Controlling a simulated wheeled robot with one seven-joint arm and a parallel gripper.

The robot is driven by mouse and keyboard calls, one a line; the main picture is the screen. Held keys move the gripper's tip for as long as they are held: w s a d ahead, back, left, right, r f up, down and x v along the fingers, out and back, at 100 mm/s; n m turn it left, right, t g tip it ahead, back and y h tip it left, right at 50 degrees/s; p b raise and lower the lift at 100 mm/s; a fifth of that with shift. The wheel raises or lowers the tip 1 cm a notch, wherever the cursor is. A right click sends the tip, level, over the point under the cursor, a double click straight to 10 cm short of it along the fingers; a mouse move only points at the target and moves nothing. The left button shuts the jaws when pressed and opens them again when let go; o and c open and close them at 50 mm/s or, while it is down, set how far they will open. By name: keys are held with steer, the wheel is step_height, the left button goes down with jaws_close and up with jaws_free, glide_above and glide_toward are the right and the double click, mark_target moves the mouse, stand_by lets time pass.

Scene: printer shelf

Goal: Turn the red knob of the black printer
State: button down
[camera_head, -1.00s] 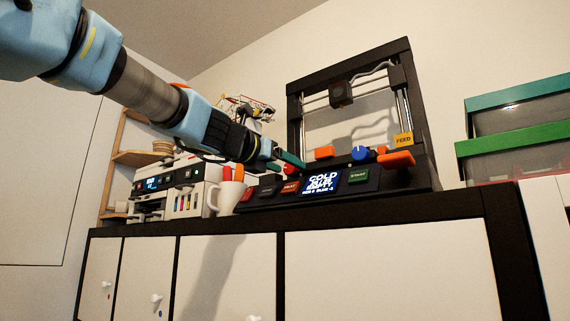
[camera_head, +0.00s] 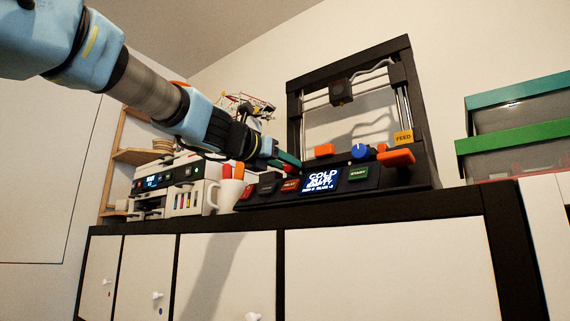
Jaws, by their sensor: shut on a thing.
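The black printer (camera_head: 410,100) is an open-frame machine on top of the cabinet, with a control panel along its front base. The red knob (camera_head: 291,169) shows only as a small red patch at the panel's left end, mostly hidden by my gripper (camera_head: 288,162). My gripper reaches in from the upper left, its green-edged fingers closed at the knob. A blue knob (camera_head: 360,152) stands at the right of the panel, apart from my gripper. The lit display (camera_head: 320,181) shows white text on blue, including "COLD" and "EMPTY".
A white mug (camera_head: 228,195) and a smaller white printer (camera_head: 180,190) stand left of the black printer. An orange lever (camera_head: 396,157) juts out at its right. Green-lidded bins (camera_head: 510,138) are at the far right. The cabinet top (camera_head: 460,200) right of the printer is clear.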

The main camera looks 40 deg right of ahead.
steer(key=shift+n+p, duration=0.4)
steer(key=shift+n, duration=0.4)
steer(key=shift+c, duration=2.3)
jaws_free()
steer(key=b+v, duration=0.2)
steer(key=v, duration=0.8)
steer(key=shift+a, duration=0.4)
